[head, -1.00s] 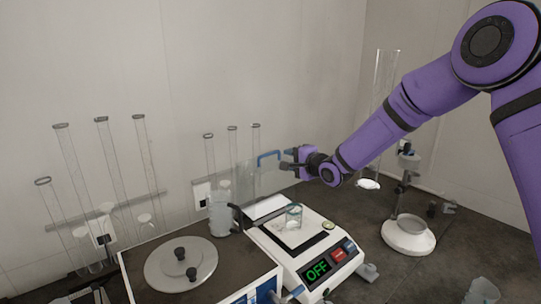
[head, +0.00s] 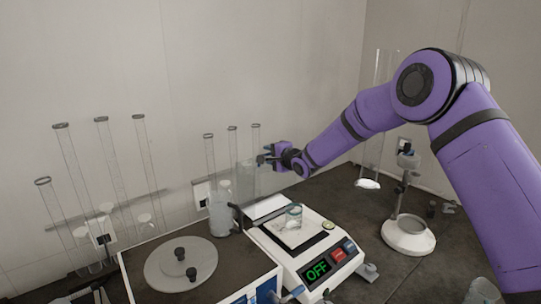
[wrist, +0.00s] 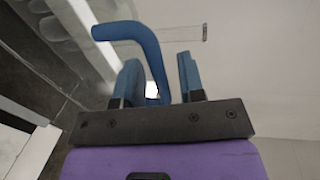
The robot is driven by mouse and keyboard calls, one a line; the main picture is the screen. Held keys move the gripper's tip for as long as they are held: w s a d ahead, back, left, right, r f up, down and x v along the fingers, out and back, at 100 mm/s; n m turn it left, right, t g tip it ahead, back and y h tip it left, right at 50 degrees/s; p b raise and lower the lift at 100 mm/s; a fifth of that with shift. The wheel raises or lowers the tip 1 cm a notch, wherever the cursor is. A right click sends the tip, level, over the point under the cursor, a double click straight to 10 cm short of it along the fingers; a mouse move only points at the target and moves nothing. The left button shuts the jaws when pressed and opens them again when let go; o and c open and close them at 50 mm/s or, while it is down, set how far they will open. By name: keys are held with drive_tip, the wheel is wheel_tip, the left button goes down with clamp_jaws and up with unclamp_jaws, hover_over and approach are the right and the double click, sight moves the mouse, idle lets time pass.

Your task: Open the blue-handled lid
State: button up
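The blue handle (wrist: 152,42) is a bent bar in the wrist view. It curves from the upper left down into the gap between my fingers. My gripper (wrist: 158,75) is open, with one finger on each side of the handle's lower part and a visible gap at the right finger. Whether the left finger touches the handle I cannot tell. In the head view my gripper (head: 264,158) is above the back of the white balance (head: 300,255) and hides most of the handle. The see-through lid (head: 246,178) is faint there, and its exact edges are hard to tell.
A small glass beaker (head: 294,215) stands on the balance, whose display reads OFF. A clear bottle (head: 220,210) and a box with a round metal lid (head: 180,264) are on the left. Tall glass tubes stand behind. A white-based stand (head: 408,236) is on the right.

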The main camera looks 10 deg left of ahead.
clamp_jaws()
drive_tip(key=shift+f+v, duration=0.1)
drive_tip(key=shift+v, duration=0.95)
drive_tip(key=shift+f+v, duration=0.15)
drive_tip(key=shift+v, duration=0.9)
unclamp_jaws()
drive_tip(key=v, duration=1.1)
